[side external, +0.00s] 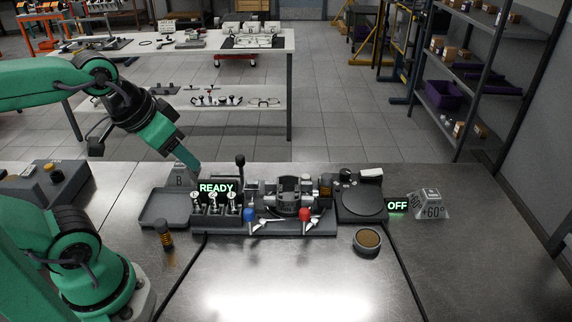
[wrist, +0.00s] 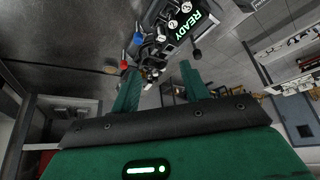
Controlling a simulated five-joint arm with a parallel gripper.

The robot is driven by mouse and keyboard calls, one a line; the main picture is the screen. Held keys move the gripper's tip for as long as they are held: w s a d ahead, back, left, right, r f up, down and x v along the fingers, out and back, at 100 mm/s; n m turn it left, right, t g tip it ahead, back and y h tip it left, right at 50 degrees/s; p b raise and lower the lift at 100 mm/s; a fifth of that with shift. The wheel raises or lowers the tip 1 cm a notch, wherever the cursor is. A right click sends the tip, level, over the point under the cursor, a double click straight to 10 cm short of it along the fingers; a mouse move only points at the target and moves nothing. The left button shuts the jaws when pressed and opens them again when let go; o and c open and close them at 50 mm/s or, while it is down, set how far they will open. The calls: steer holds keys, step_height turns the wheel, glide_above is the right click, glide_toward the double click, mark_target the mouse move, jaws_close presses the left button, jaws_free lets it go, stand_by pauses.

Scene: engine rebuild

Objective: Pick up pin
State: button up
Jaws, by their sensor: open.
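I cannot single out the pin with certainty. Several small upright metal pieces (side external: 213,203) stand in a dark rack under the READY display in the side view. A pale cylinder (side external: 371,173) lies on a dark unit to the right. A grey engine fixture (side external: 290,192) stands between them, with a blue-knobbed lever (side external: 250,215) and a red-knobbed lever (side external: 304,215) in front. My gripper (side external: 188,160) is above and behind the tray and rack, apart from them. In the wrist view my gripper (wrist: 158,78) is open, with nothing between its fingers.
An empty dark tray (side external: 165,209) lies left of the rack. A copper-coloured spring (side external: 164,235) stands in front of it. Dark cables cross the bench. The front middle of the bench is clear.

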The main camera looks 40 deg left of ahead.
steer(key=shift+w, duration=0.1)
steer(key=m+g, duration=0.3)
steer(key=g, duration=0.2)
glide_above(213, 194)
steer(key=f, duration=0.8)
steer(key=shift+s+d+f, duration=0.15)
steer(key=shift+s+f, duration=0.2)
steer(key=shift+f, duration=0.05)
steer(key=shift+w+a+f+m+g, duration=0.1)
steer(key=shift+w+f+m+g, duration=0.1)
steer(key=shift+f, duration=0.2)
steer(key=shift+w+a+f+m+g, duration=0.1)
steer(key=shift+f+m, duration=0.1)
steer(key=shift+f, duration=1.5)
steer(key=shift+f, duration=2.55)
steer(key=shift+c, duration=0.3)
jaws_close()
